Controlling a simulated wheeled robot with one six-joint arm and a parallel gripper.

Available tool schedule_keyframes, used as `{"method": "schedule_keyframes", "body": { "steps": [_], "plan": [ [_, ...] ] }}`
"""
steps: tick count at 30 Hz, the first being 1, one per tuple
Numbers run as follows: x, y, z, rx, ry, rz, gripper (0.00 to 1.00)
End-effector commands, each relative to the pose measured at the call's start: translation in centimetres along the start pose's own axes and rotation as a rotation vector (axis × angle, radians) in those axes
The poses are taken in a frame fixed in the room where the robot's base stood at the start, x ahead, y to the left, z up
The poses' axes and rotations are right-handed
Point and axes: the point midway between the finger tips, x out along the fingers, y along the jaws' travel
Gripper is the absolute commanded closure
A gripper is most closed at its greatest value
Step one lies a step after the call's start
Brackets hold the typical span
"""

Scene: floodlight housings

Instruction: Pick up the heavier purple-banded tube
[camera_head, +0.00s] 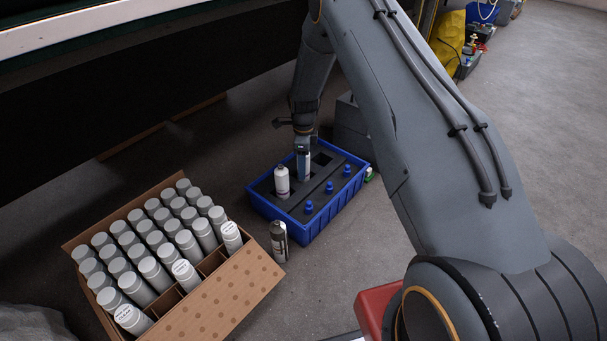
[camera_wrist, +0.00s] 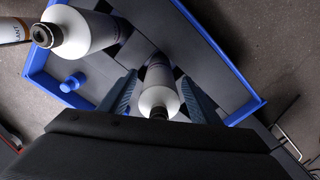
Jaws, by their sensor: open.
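Two white tubes stand upright in the dark insert of a blue crate (camera_head: 318,226). The left tube (camera_head: 282,180) seems to have a thin purplish band low on its body; it also shows at the upper left of the wrist view (camera_wrist: 88,32). The other tube (camera_head: 304,168) is under my gripper (camera_head: 303,150). In the wrist view this tube (camera_wrist: 158,98) stands between the two open fingers of my gripper (camera_wrist: 160,82), with visible gaps beside it. Its band colour is unclear. Neither tube's weight can be seen.
Blue caps (camera_head: 329,187) stick up from the crate's front row. A dark bench overhangs at the back left.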

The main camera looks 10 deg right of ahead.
Motion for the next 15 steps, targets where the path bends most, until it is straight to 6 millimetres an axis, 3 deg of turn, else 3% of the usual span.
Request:
{"method": "schedule_keyframes", "body": {
  "steps": [5, 15],
  "plan": [
    [-0.09, 0.01, 0.02, -0.001, 0.000, -0.001, 0.43],
    [-0.09, 0.01, 0.03, -0.001, 0.000, -0.001, 0.97]
  ]
}}
